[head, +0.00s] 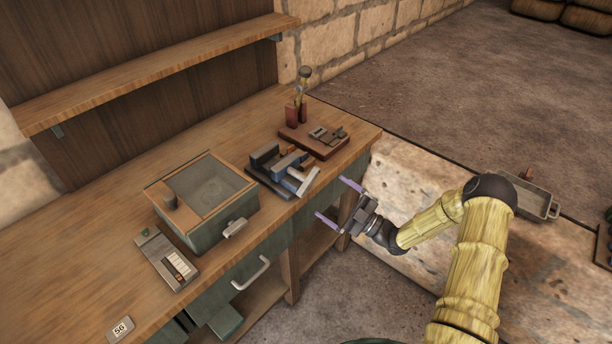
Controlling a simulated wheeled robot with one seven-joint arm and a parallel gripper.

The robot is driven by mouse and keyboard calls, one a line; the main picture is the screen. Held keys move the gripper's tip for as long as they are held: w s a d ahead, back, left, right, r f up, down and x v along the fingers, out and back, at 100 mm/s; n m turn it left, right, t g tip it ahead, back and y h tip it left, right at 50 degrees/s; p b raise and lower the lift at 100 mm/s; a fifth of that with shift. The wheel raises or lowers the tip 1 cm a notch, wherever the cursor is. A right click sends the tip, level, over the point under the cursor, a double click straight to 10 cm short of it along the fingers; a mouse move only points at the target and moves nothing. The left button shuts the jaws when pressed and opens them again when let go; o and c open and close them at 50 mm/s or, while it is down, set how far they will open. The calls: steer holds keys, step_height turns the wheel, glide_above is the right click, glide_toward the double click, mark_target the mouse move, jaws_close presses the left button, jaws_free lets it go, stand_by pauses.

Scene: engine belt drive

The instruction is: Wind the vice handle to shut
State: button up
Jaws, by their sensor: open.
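The vice (265,162) stands near the front edge of the wooden workbench, with a dark body and blue-grey parts. A pale bar that looks like the vice handle (309,181) sits at its front end, slanting up to the right. How far apart the jaws stand is too small to tell. My gripper (338,202) is open and empty, its two purple fingers pointing left toward the bench. It is just right of the handle in the picture, apart from it, in front of the bench edge.
A brown board (302,141) with small metal parts lies behind the vice, beside red-brown holders (298,113). A green box with a wooden rim (239,196) stands left of the vice. A shelf (160,70) runs above the bench. A grey tray (537,202) is at far right.

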mark_target(304, 178)
steer(key=p+x, duration=0.2)
steer(key=x, duration=0.9)
steer(key=shift+a, duration=0.1)
steer(key=shift+f, duration=0.1)
steer(key=shift+c, duration=0.4)
steer(key=c, duration=0.6)
